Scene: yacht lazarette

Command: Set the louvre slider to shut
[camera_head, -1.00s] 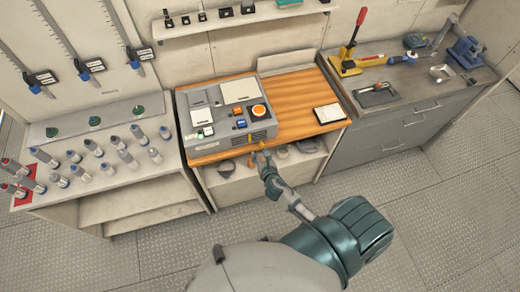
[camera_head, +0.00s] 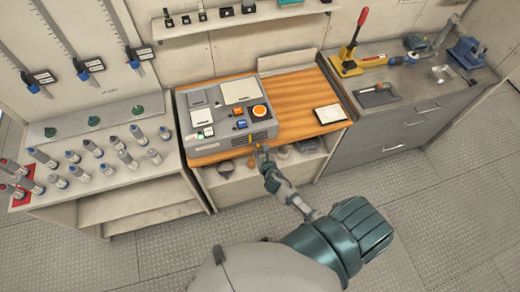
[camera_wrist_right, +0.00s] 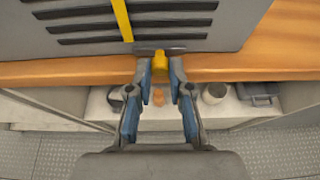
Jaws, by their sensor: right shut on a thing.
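A grey console (camera_head: 215,122) sits on the wooden worktop. Its front face (camera_wrist_right: 200,25) has dark louvre slots crossed by an upright yellow strip (camera_wrist_right: 122,18). The small yellow slider knob (camera_wrist_right: 161,63) is at the lower edge of this face, below a short dark slot and right of the strip. My right gripper (camera_wrist_right: 160,72) has its two blue fingers closed on either side of the knob. In the head view the right gripper (camera_head: 262,152) is at the console's lower front edge and hides most of the knob. My left gripper is in neither view.
The wooden worktop (camera_head: 295,90) is bare to the console's right, apart from a white-faced pad (camera_head: 328,114). An open shelf with several small items lies below the gripper. Bottles (camera_head: 125,158) stand on the left counter; a red-handled tool (camera_head: 360,25) stands on the right bench.

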